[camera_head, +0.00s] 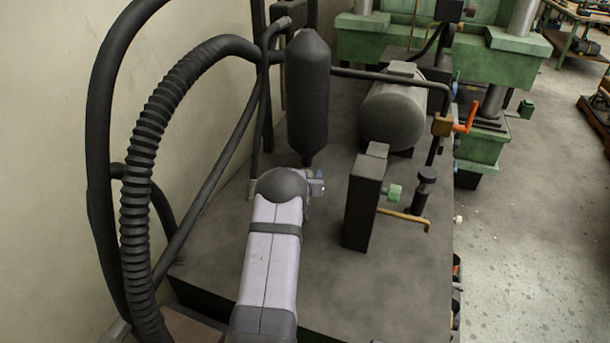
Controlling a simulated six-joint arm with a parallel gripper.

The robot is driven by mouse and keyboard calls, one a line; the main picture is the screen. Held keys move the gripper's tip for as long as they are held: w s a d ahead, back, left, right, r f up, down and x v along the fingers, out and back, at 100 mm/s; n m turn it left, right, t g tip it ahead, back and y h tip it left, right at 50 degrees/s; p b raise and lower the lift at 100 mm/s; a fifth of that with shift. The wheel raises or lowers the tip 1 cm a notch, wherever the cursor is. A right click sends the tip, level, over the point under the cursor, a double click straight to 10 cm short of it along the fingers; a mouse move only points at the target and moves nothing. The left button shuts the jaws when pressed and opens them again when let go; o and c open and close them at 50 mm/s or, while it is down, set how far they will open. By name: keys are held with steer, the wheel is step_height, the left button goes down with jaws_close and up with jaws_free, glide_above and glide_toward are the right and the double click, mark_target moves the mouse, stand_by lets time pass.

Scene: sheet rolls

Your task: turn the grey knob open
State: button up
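My arm reaches in from the bottom centre, and its rounded dark joint hides most of my gripper (317,185). Only a small grey-blue part of it shows to the right of the joint, and its fingers cannot be made out. An upright black block (362,212) stands to the right of it on the dark bench. A small pale grey-green knob (394,193) sticks out of the block's right side. A grey piece (377,150) sits on top of the block. No plainly grey knob stands out. My gripper is apart from the block and the knob.
A black upright cylinder (307,95) stands behind my gripper, with a grey drum (393,115) at its right. A brass pipe (405,217), a black fitting (423,190) and an orange handle (467,118) lie to the right. Thick hoses (150,135) arch at left. The bench front is clear.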

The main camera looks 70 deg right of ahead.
steer(key=c, duration=0.8)
steer(key=shift+d+n+t+y+b, duration=0.1)
steer(key=shift+n+t+y+b, duration=0.2)
steer(key=shift+n+t+b, duration=0.35)
steer(key=shift+r+n+t+p, duration=0.25)
steer(key=shift+n+t+p, duration=0.05)
steer(key=shift+n+t, duration=0.3)
steer(key=shift+n+t+y, duration=0.25)
steer(key=shift+y, duration=0.15)
steer(key=shift+f, duration=0.1)
steer(key=o, duration=1)
steer(key=shift+f, duration=0.1)
